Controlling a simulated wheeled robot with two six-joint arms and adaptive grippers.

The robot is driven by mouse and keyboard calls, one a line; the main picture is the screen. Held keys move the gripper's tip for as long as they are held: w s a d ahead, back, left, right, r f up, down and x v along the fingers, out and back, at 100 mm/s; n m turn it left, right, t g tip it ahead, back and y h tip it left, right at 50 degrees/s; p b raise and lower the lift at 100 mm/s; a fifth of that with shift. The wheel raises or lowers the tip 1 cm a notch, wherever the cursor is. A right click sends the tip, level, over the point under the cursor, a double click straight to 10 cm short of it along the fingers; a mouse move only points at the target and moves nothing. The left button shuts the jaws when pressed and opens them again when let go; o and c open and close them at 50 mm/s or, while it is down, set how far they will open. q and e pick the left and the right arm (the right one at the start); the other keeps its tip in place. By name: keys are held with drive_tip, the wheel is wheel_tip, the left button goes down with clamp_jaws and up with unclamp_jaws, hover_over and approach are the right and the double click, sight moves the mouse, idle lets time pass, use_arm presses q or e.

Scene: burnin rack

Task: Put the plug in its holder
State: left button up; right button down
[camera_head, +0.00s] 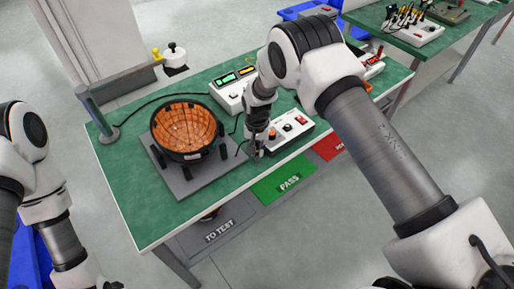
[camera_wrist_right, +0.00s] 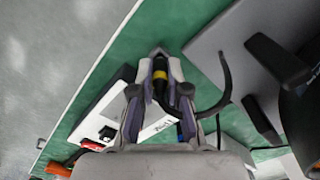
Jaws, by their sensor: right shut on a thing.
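My right gripper (camera_head: 258,154) is low over the front part of the green table, between the grey plate and a white control box. In the right wrist view, the gripper (camera_wrist_right: 160,62) is shut on the plug (camera_wrist_right: 160,76), a dark piece with a yellow band between the fingers. A black cable (camera_wrist_right: 225,80) curves away from the plug to the right. The plug is too small and covered to make out in the head view. I cannot clearly pick out its holder in either view. My left arm shows at the left edge of the head view, but its gripper does not.
A black round fixture with an orange inside (camera_head: 185,125) stands on a grey plate (camera_head: 197,190). The white control box (camera_head: 300,125) is just right of the right gripper. A display unit (camera_head: 230,92) stands behind. Grey, green and red trays (camera_head: 285,186) line the front.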

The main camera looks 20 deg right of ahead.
drive_tip(key=shift+f+b, duration=0.4)
drive_tip(key=shift+f, duration=0.2)
drive_tip(key=c, duration=1.1)
unclamp_jaws()
drive_tip(key=shift+r, duration=0.1)
drive_tip(key=shift+r, duration=0.1)
wheel_tip(320, 180, up, 12)
drive_tip(key=shift+f, duration=0.1)
